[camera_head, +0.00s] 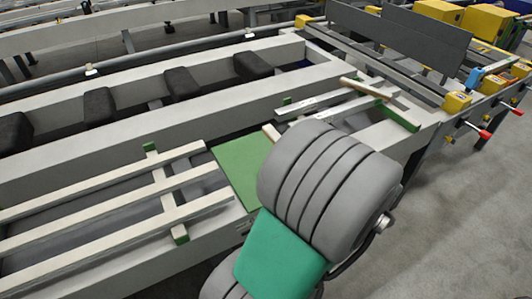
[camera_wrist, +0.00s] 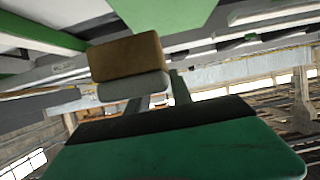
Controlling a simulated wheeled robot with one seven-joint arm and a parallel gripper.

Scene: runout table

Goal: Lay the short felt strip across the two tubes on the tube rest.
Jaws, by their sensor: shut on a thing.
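My gripper (camera_wrist: 133,85) shows in the wrist view as a grey rounded finger. A brown block-like piece (camera_wrist: 125,57), which looks like the short felt strip seen nearly end-on, is at this finger, and I am shut on it. In the head view my grey and green wrist hides the fingers and most of what they hold. Two pale metallic bars, which look like the tubes (camera_head: 308,98), lie just beyond my wrist, partly hidden. They lie by a green-ended support (camera_head: 398,117), apparently the tube rest. I cannot tell any contact between strip and tubes.
A beige rod (camera_head: 375,88) lies beyond the tubes. A green mat (camera_head: 240,165) lies left of my wrist. Several pale bars (camera_head: 110,185) lie on a green-ended crosspiece at left. Yellow blocks (camera_head: 457,102) and red-tipped handles (camera_head: 485,134) line the right side. Grey floor is clear at lower right.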

